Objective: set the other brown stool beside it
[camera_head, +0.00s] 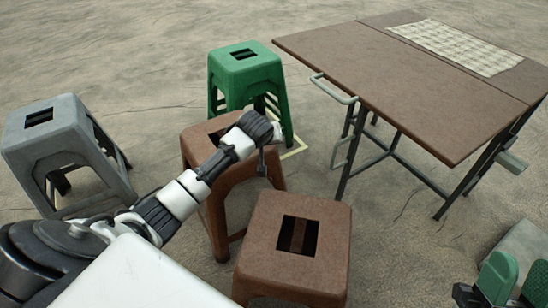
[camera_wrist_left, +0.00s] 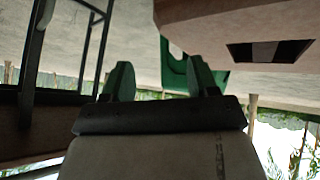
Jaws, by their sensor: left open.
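Two brown stools stand upright close together in the head view. The back brown stool (camera_head: 201,152) is partly covered by my left arm. The front brown stool (camera_head: 318,252) is nearer, to its right, and its slotted seat is clear. My left gripper (camera_wrist_left: 158,82) is open and empty, with its two green fingers apart in the left wrist view. In the head view its wrist end is over the back stool's right side, with the fingers hard to make out. A brown seat with a slot (camera_wrist_left: 215,22) shows upside down there. My right gripper (camera_head: 517,284) is open and empty at lower right.
A green stool (camera_head: 245,72) stands behind the brown ones, with a yellow floor marking (camera_head: 296,148) by its feet. A grey stool (camera_head: 60,137) is at left. A brown folding table (camera_head: 400,85) with a patterned cloth (camera_head: 462,45) stands at right. Floor between table and front stool is clear.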

